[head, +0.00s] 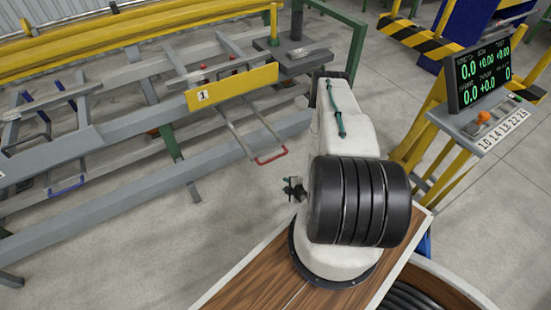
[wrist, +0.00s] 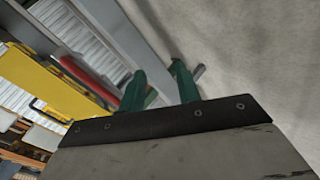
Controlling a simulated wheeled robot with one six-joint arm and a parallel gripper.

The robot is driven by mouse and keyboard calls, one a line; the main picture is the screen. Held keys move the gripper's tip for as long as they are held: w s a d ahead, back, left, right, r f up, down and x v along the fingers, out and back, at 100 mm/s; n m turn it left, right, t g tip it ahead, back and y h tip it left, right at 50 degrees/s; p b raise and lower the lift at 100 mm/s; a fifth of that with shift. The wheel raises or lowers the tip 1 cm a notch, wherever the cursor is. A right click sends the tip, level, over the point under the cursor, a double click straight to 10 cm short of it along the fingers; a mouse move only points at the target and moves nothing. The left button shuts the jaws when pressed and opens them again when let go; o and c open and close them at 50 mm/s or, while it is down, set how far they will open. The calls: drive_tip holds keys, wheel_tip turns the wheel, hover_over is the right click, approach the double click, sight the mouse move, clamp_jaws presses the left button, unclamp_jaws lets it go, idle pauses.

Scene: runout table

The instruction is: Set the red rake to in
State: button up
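The red rake is a U-shaped grey frame with a red grip (head: 272,155) at its near end. In the head view it sticks out from the runout table below the yellow plate marked 1. My gripper (head: 294,190) is in front of and a little right of the red grip, apart from it, and partly hidden by my wrist. In the wrist view a red bar (wrist: 90,78), seemingly this grip, lies left of my green fingers (wrist: 158,66). The fingers stand apart with nothing visible held between them.
The yellow plate (head: 232,87) and grey rails (head: 120,195) of the runout table lie around the rake. A blue-gripped handle (head: 67,187) sticks out farther left. A display console (head: 480,72) stands at right. Open floor (head: 140,260) lies front left.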

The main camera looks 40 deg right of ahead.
sight(276, 158)
drive_tip(key=w+d+r+n+t+h, duration=0.25)
drive_tip(key=w+r+n+t, duration=0.2)
drive_tip(key=r, duration=0.35)
drive_tip(key=shift+m+y, duration=0.25)
drive_tip(key=shift+y, duration=0.1)
drive_tip(key=shift+x, duration=3.9)
drive_tip(key=shift+f, duration=0.1)
clamp_jaws()
